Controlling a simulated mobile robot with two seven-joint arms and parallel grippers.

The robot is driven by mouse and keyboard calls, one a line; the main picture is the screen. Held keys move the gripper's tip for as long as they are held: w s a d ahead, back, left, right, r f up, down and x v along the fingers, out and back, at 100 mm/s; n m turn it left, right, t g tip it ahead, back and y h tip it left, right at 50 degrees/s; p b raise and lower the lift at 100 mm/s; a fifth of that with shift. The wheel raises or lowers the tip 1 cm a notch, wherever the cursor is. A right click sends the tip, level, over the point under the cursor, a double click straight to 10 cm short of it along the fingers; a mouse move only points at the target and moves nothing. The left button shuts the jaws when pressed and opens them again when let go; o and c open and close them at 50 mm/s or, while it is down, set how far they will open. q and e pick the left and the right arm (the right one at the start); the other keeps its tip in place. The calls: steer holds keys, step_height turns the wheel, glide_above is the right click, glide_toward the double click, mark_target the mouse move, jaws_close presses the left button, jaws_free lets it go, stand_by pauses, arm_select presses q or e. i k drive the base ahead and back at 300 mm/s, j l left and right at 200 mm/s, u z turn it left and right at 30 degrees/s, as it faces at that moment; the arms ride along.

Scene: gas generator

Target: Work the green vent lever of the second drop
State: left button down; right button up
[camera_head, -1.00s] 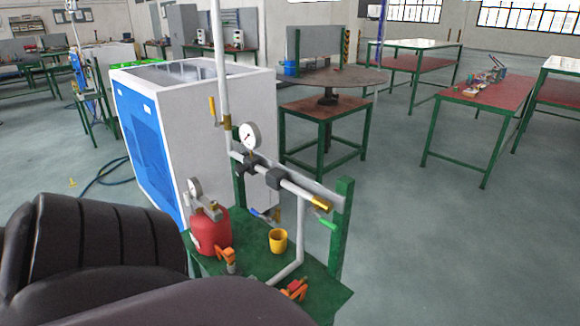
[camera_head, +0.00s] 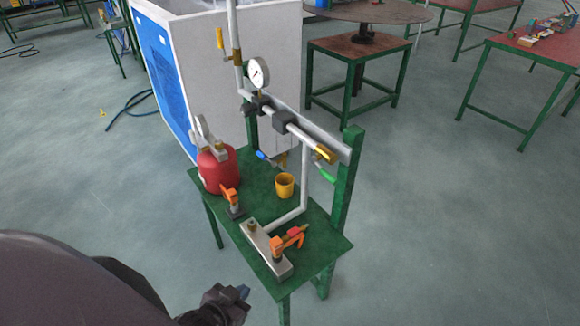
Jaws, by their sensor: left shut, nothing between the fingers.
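The green vent lever (camera_head: 328,174) hangs at the right end of the pipe rack, below the brass end piece (camera_head: 325,154) and beside the green post. It slants down to the right and nothing touches it. A blue lever (camera_head: 264,155) sits farther left under the same pipe (camera_head: 292,130). My left gripper (camera_head: 242,292) is at the bottom of the head view, in front of the green bench and well short of the lever. It is shut and empty. My right gripper is not in view.
The green bench (camera_head: 262,185) carries a red gas bottle (camera_head: 218,170), a yellow cup (camera_head: 285,186) and orange clamps (camera_head: 288,240). A pressure gauge (camera_head: 259,72) stands on the pipe. A white and blue cabinet (camera_head: 255,65) is behind. Floor to the right is clear.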

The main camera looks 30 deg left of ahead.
mark_target(313, 161)
steer(key=i+l+u, duration=0.15)
steer(key=u, duration=0.2)
steer(key=i+l+u, duration=0.1)
steer(key=u, duration=0.3)
steer(key=i+l+u, duration=0.1)
steer(key=l+u, duration=0.25)
steer(key=j, duration=0.1)
